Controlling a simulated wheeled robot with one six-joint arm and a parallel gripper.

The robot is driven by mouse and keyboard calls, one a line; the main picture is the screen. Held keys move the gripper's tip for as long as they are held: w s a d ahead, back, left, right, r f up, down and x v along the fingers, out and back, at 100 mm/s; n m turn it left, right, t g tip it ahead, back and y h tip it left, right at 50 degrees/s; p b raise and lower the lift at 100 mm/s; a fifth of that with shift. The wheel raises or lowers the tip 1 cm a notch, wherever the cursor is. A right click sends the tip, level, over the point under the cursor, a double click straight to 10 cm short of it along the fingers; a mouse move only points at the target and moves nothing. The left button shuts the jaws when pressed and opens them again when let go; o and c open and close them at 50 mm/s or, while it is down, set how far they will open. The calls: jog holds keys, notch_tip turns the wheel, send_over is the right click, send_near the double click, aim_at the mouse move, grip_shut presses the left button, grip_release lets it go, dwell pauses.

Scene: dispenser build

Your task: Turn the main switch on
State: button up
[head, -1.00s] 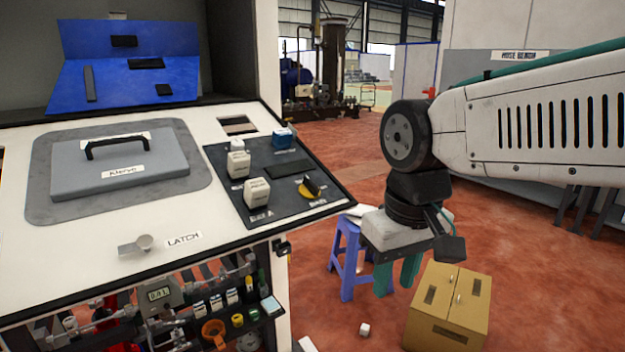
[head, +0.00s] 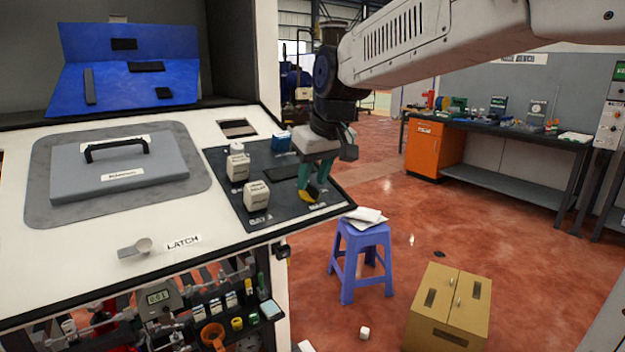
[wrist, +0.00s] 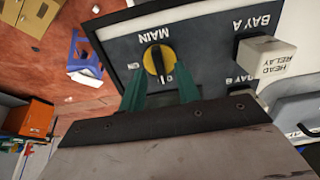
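The main switch is a yellow disc with a black handle at the right corner of the dark panel (head: 225,158). In the head view only a yellow part of the main switch (head: 306,197) shows beside my fingers. In the wrist view the main switch (wrist: 153,62) is clear under the upside-down label MAIN, its handle roughly upright in the picture. My gripper (head: 310,190) is over that corner, pointing down. In the wrist view my gripper (wrist: 160,84) has its two green fingers apart, with nothing between them but panel and the near edge of the switch. Contact cannot be told.
White relay blocks (head: 257,195) stand on the panel left of the switch; one labelled HEAD RELAY (wrist: 268,60) is close by in the wrist view. A lidded hatch (head: 118,170) lies further left. A blue stool (head: 360,250) and cardboard box (head: 448,308) stand on the floor.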

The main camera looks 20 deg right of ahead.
jog(key=shift+w+f, duration=0.2)
jog(key=shift+f, duration=0.4)
grip_shut()
